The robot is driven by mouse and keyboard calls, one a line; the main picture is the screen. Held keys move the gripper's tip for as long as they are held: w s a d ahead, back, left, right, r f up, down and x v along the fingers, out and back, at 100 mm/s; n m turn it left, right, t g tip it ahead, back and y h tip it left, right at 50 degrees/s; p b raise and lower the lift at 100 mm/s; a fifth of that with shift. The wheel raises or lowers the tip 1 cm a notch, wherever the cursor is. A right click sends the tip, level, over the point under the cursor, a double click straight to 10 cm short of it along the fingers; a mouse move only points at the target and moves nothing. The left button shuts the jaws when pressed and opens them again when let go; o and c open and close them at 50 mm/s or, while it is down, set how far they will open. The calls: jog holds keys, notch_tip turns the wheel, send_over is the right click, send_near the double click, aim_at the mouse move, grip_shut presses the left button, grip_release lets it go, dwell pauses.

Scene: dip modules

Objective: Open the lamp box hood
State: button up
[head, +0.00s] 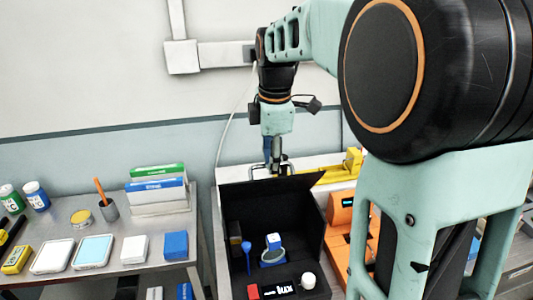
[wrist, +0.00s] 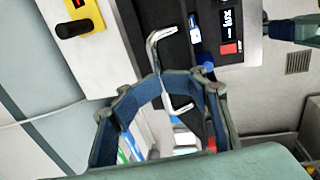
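The lamp box (head: 315,240) is a black box in the middle of the head view, with its inside visible from above. Its black hood (head: 250,200) stands raised and tilted at the back of the box. In the wrist view the dark hood (wrist: 178,60) carries a silver bent bar handle (wrist: 155,55). My gripper (head: 275,165) is at the hood's upper rear edge. In the wrist view its fingers (wrist: 162,86) meet across the middle of the handle and look shut on it. The fingers hide part of the handle.
An orange device (head: 340,215) stands close on the right. A table on the left (head: 60,240) holds cases, bottles and boxes.

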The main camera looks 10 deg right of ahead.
dwell(0.4)
jog(key=shift+w+r+p, duration=0.25)
jog(key=shift+r+p, duration=0.25)
jog(key=shift+p, duration=0.1)
jog(key=w+r+p, duration=0.1)
jog(key=w+r, duration=0.7)
jog(key=shift+w, duration=0.25)
dwell(0.4)
dwell(0.4)
notch_tip(320, 180, up, 12)
jog(key=s, duration=0.2)
dwell(0.4)
jog(key=shift+f, duration=0.15)
